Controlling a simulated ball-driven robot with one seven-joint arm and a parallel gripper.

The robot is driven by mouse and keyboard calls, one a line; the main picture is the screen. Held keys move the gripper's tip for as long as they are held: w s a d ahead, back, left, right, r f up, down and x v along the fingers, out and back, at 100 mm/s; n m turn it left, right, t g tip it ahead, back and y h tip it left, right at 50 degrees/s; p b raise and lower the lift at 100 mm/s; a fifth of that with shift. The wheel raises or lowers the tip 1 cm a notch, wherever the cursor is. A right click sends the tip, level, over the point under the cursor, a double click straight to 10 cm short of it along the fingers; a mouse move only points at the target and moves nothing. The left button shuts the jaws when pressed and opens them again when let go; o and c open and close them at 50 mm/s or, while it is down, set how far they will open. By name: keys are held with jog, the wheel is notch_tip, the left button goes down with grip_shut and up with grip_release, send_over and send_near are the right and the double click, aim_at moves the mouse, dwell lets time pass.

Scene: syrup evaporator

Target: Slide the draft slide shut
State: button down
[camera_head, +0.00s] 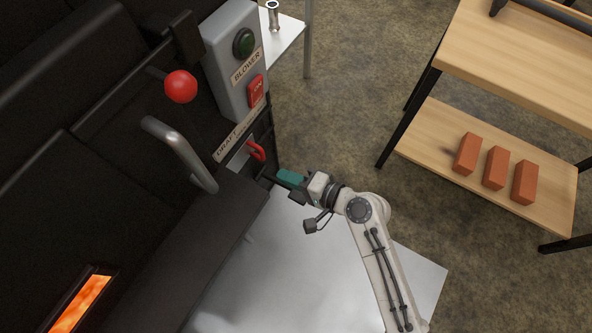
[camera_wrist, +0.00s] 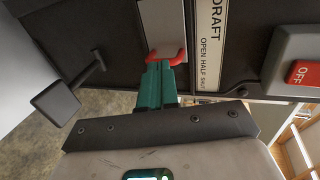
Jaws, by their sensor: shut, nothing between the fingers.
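The draft slide shows in the wrist view as a pale metal plate (camera_wrist: 162,28) with a red handle (camera_wrist: 168,58) at its lower end. In the head view the red handle (camera_head: 257,151) sits on the dark front below the DRAFT label (camera_head: 238,135). My gripper (camera_wrist: 158,68) is shut, its teal fingertips right at the red handle, partly in front of it. I cannot tell whether they touch it. In the head view my gripper (camera_head: 279,177) reaches in from the right, with nothing seen held. The wrist view's label (camera_wrist: 209,45) reads OPEN, HALF, SHUT alongside the slide.
The grey blower box (camera_head: 232,60) with green and red buttons stands above the slide. A red ball knob (camera_head: 180,86) and a curved metal handle (camera_head: 180,150) stick out at left. A wooden shelf (camera_head: 420,135) with bricks stands right. Floor between is clear.

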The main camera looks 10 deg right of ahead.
aim_at(243, 159)
jog(key=shift+b+x, duration=1.8)
jog(key=shift+x, duration=4.15)
jog(key=shift+w+d+b, duration=0.65)
jog(key=shift+w+d, duration=0.15)
jog(key=shift+w, duration=0.35)
jog(key=shift+w+d+b, duration=0.6)
jog(key=shift+w+d, duration=0.25)
jog(key=shift+w, duration=0.25)
jog(key=shift+w+d+b, duration=0.65)
jog(key=shift+w+d, duration=0.15)
jog(key=shift+w, duration=0.35)
jog(key=shift+s+a, duration=0.1)
jog(key=shift+s+a+p, duration=0.25)
jog(key=shift+s+p, duration=0.15)
jog(key=shift+p, duration=0.1)
jog(key=p+v, duration=0.4)
jog(key=v, duration=0.5)
jog(key=shift+d+f, duration=0.3)
jog(key=shift+f, duration=0.05)
